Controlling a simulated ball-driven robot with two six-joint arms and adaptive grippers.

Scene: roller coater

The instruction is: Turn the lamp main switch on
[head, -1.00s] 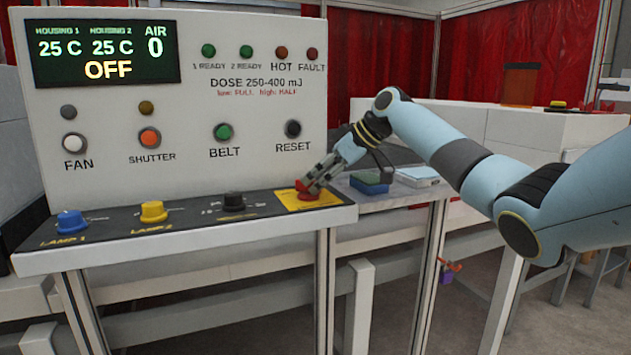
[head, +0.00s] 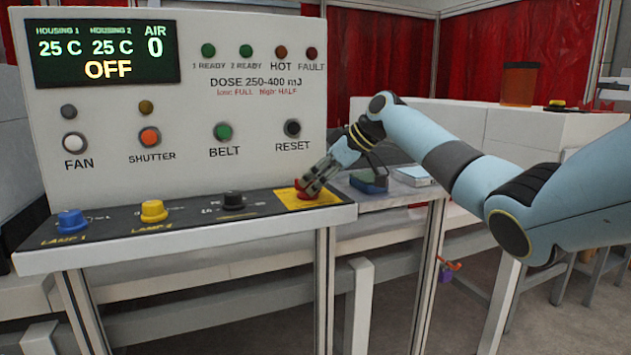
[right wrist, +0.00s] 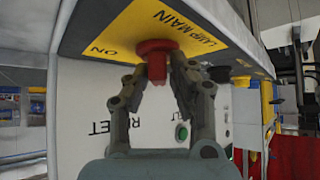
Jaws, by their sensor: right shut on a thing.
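The lamp main switch (right wrist: 157,46) is a red rotary knob on a yellow plate (right wrist: 113,42) marked "LAMP MAIN" and "ON" in the right wrist view. In the head view the yellow plate (head: 325,197) lies at the right end of the console's sloped shelf, and the switch (head: 303,192) is partly hidden by the fingers. My right gripper (head: 307,186) is shut on the switch's red handle; its fingertips (right wrist: 168,75) sit on both sides of it in the wrist view. The display (head: 106,55) reads OFF. My left gripper is not in view.
The shelf also holds a blue LAMP 1 knob (head: 70,221), a yellow LAMP 2 knob (head: 153,211) and a black knob (head: 233,200). Panel buttons, including RESET (head: 292,128), are above. A blue item (head: 369,183) lies on a bench behind my right arm.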

